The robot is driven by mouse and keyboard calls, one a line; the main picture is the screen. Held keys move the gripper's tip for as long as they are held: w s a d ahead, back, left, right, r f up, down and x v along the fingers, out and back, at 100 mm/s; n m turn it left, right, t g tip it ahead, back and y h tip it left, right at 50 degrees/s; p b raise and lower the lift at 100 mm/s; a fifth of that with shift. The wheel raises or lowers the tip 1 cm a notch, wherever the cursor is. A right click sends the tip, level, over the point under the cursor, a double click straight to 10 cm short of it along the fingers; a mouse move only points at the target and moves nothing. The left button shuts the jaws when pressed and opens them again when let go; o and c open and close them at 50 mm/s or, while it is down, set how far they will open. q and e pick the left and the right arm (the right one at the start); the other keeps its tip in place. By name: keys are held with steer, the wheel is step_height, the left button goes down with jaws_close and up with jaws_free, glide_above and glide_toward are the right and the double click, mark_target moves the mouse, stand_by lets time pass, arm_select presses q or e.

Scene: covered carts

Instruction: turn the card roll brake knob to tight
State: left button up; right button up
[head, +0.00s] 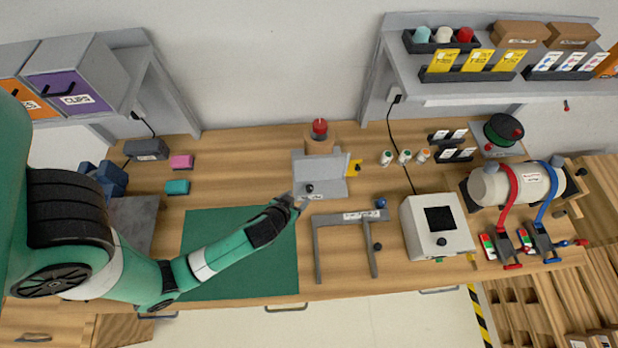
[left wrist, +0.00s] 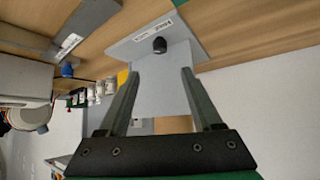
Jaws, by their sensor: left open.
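A grey stand (head: 325,168) holds a brown card roll (head: 320,144) with a red cap at the back of the bench. A black knob (head: 309,188) sits on the front of the stand, beside a small white label too small to read surely. My left gripper (head: 293,201) is open at the stand's front left. In the left wrist view the knob (left wrist: 159,45) lies just beyond and between the tips of my open fingers (left wrist: 160,76), apparently not gripped. How the knob is turned cannot be told. My right gripper is not in view.
A grey frame (head: 347,216) and a white box with a dark screen (head: 440,218) stand to the right. A yellow piece (head: 354,168) sits against the stand's right side. A green mat (head: 215,260) lies bare under my left arm. Shelves hang at both sides.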

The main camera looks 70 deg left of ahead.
mark_target(310, 187)
arm_select(q)
steer(key=b+x, duration=0.3)
steer(key=x, duration=0.8)
steer(key=shift+w+a+f, duration=0.15)
steer(key=shift+a+f, duration=0.05)
steer(key=shift+f, duration=0.15)
jaws_close()
